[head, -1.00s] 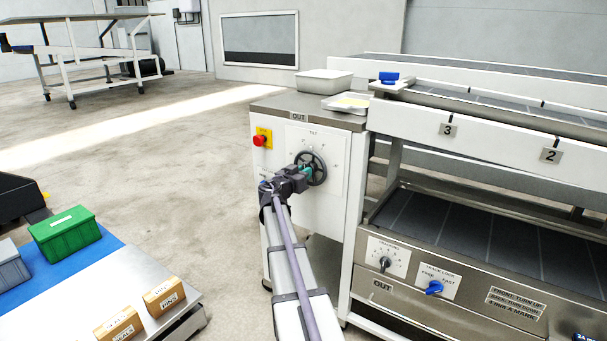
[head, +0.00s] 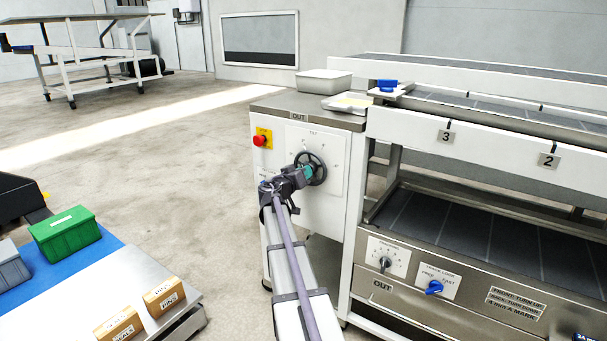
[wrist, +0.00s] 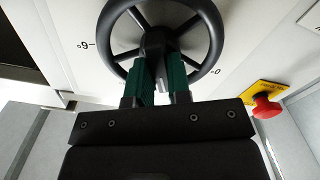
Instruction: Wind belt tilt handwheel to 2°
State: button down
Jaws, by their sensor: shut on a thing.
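The tilt handwheel (head: 322,165) is a dark spoked wheel on the white end panel under the label "TILT". My gripper (head: 306,173) reaches it from the front left. In the wrist view the handwheel (wrist: 196,20) fills the top middle, and my gripper's green fingers (wrist: 160,82) are shut on its grey hub part. The pointer and exact tilt reading cannot be made out, as the wheel and fingers cover much of the dial.
A red emergency button (head: 260,140) on a yellow plate sits left of the wheel; it also shows in the wrist view (wrist: 266,107). A rotary knob (head: 385,263) and a blue lock knob (head: 434,287) are on the lower right panel.

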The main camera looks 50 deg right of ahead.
jog(key=c, duration=1.1)
grip_release()
jog(key=shift+o, duration=0.2)
jog(key=shift+a, duration=0.15)
jog(key=s+a, duration=0.2)
jog(key=a, duration=0.8)
jog(key=shift+a, duration=0.2)
